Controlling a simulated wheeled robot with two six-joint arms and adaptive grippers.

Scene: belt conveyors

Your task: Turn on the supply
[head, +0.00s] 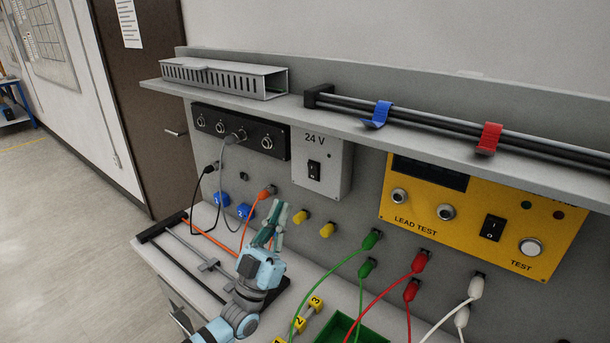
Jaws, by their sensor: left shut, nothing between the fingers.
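The supply (332,152) is a light grey box marked "24 V", mounted on the upright panel under the shelf. Its black rocker switch (314,171) sits on its front face; I cannot tell which way it is rocked. A small dark dot, perhaps a lamp, shows at its right and is not lit. My left gripper (277,214) is shut and empty, its green fingers pointing up. In the picture it is below and left of the supply, apart from the switch. My right gripper is not in view.
A yellow lead tester (470,229) with its own rocker switch is to the right. Orange, green, red and white leads plug into the panel. Yellow knobs (327,230) stick out below the supply. A green tray (358,330) and numbered yellow blocks (299,321) lie on the bench.

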